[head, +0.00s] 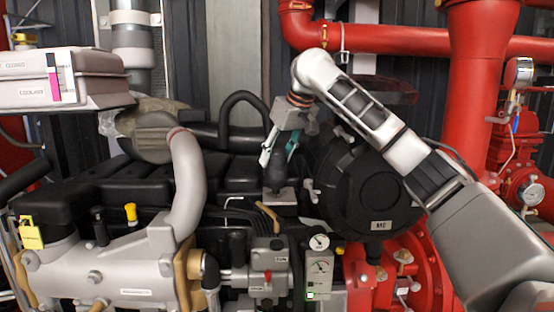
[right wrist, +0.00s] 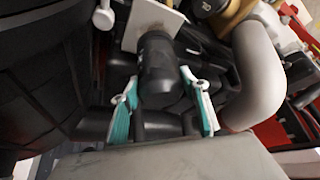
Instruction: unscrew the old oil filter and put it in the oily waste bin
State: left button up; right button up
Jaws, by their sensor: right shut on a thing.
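The old oil filter is a black cylinder (head: 276,181) upright below my right gripper, its lower end at a light square plate (head: 279,196) on the engine. In the right wrist view the filter (right wrist: 158,70) runs from the pale plate (right wrist: 152,22) toward my palm. My right gripper (head: 279,156) comes down from above, with teal-padded fingers on either side of the filter, shut on it. The fingers also show in the right wrist view (right wrist: 165,112). Whether the filter is still seated on the plate is hard to tell. The oily waste bin and my left gripper are not in view.
A large black round housing (head: 370,195) stands close to the right of the filter. A grey curved pipe (head: 188,175) and silver manifold (head: 125,265) lie to the left. Red pipes (head: 420,45) run behind, and a gauge panel (head: 319,268) sits below in front.

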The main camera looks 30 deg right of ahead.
jog(key=shift+r, duration=1.3)
jog(key=s+a+r, duration=0.2)
jog(key=s+a, duration=0.1)
jog(key=s, duration=0.3)
jog(key=shift+a, duration=0.3)
dwell(0.4)
